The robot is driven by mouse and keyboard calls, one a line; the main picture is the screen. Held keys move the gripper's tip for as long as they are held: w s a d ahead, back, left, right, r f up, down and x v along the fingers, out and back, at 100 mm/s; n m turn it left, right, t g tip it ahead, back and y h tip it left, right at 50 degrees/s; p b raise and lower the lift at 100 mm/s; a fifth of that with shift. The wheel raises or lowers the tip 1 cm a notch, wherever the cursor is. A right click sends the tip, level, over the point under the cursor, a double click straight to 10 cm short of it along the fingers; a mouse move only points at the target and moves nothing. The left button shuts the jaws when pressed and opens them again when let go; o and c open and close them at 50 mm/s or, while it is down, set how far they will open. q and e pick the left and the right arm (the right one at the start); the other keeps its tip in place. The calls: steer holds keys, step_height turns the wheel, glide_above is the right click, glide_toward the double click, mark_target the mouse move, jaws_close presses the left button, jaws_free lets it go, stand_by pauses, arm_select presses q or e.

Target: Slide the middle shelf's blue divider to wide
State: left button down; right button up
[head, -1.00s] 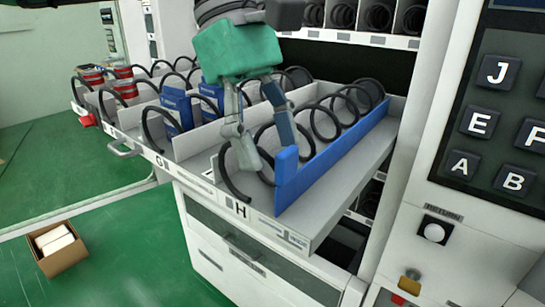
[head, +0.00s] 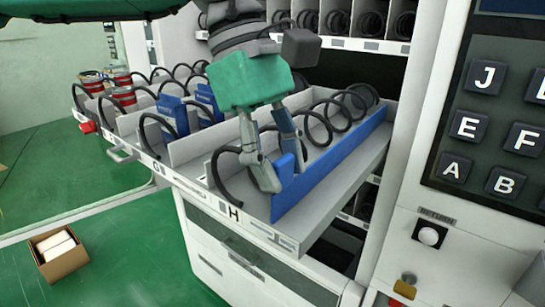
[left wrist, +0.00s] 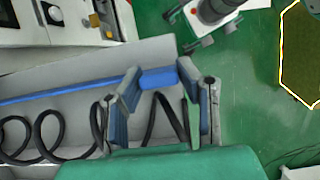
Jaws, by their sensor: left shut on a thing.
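The blue divider (head: 335,165) is a long upright strip along the right side of lane H on the pulled-out shelf (head: 300,240). A strip of bare shelf lies between it and the shelf's right edge. My left gripper (head: 284,178) is at the divider's front end and shut on it, one finger on each side. The finger in front hides part of that end. In the left wrist view, the divider (left wrist: 60,90) runs in from the left, and its end lies between the fingers of my left gripper (left wrist: 160,84). My right gripper is not in view.
A black coil (head: 318,128) lies in lane H beside the divider. Blue boxes (head: 172,115) and red cans (head: 124,95) stand in lanes further left. A keypad panel (head: 490,130) is at the right. A cardboard box (head: 58,252) sits on the green floor.

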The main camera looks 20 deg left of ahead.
arm_select(q)
steer(key=d, duration=0.1)
steer(key=s+d+p, duration=0.1)
steer(key=d, duration=0.1)
steer(key=shift+s+d, duration=0.2)
steer(key=shift+a+f, duration=0.1)
steer(key=shift+a, duration=0.1)
steer(key=c, duration=1.3)
jaws_free()
steer(key=shift+o, duration=0.7)
steer(key=shift+d, duration=0.55)
steer(key=shift+d+v, duration=0.1)
steer(key=shift+v, duration=2.9)
steer(key=shift+d+v, duration=0.15)
steer(key=shift+v, duration=2.8)
steer(key=shift+w+a, duration=0.1)
steer(key=shift+a, duration=0.05)
